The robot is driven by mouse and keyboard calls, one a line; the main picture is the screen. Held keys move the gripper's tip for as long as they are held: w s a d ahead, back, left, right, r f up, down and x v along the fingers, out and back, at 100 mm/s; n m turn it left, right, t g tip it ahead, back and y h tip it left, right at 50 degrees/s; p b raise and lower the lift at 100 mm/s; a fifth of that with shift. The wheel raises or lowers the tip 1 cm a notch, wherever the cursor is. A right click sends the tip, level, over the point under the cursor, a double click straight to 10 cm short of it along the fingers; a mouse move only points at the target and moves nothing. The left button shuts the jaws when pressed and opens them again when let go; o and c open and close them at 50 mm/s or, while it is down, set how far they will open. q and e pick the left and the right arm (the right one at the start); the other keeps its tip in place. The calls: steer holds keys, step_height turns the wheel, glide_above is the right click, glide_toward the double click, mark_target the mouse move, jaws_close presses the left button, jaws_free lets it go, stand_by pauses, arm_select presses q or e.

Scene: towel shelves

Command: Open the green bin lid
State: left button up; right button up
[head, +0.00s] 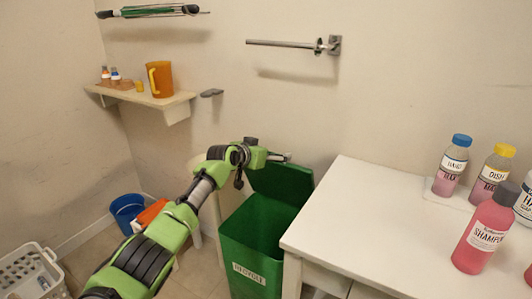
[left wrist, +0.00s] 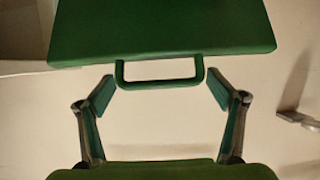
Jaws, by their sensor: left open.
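The green bin (head: 262,240) stands on the floor left of the white table, with a "recycle" label on its front. Its lid (head: 283,183) is raised and tilted up at the back, so the dark inside of the bin shows. In the left wrist view the lid (left wrist: 160,28) fills the top, with its green handle (left wrist: 160,82) below it. My left gripper (head: 282,158) is at the lid's top edge. In the left wrist view my left gripper (left wrist: 160,92) is open, its fingers on either side of the handle with gaps. My right gripper is not in view.
A white table (head: 400,225) with shampoo, hand and dish bottles (head: 487,232) stands right of the bin. A blue bucket (head: 128,212) and a white basket (head: 32,272) are on the floor at left. A wall shelf (head: 150,100) and a towel bar (head: 285,44) are behind.

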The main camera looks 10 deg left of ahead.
arm_select(q)
steer(key=v, duration=1.2)
